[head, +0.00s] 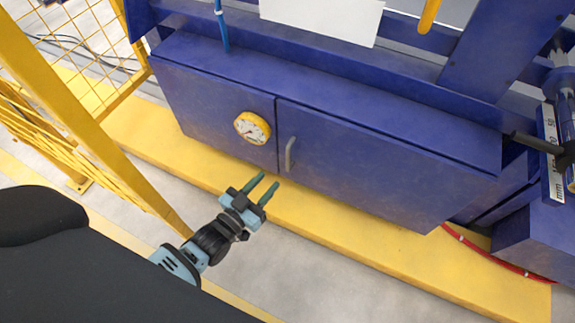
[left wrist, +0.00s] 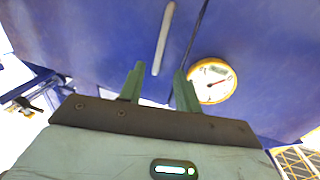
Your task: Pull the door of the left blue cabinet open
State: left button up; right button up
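The blue cabinet (head: 190,95) has two front panels with a vertical seam between them. A grey bar handle (head: 289,154) is on the panel right of the seam, near its left edge; that door (head: 370,178) looks closed. My left gripper (head: 268,188) is open and empty, in front of and a little below the handle. In the left wrist view, the open fingers (left wrist: 158,88) point at the cabinet front, with the handle (left wrist: 163,38) ahead of them, apart from both fingers. My right gripper is not in view.
A round yellow-rimmed gauge (head: 252,128) is on the left panel, close to the seam. A yellow mesh fence (head: 80,110) stands at the left. A yellow floor strip (head: 330,232) runs below the cabinet. A red cable (head: 495,264) lies at the lower right.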

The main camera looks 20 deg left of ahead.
aim_at(287, 161)
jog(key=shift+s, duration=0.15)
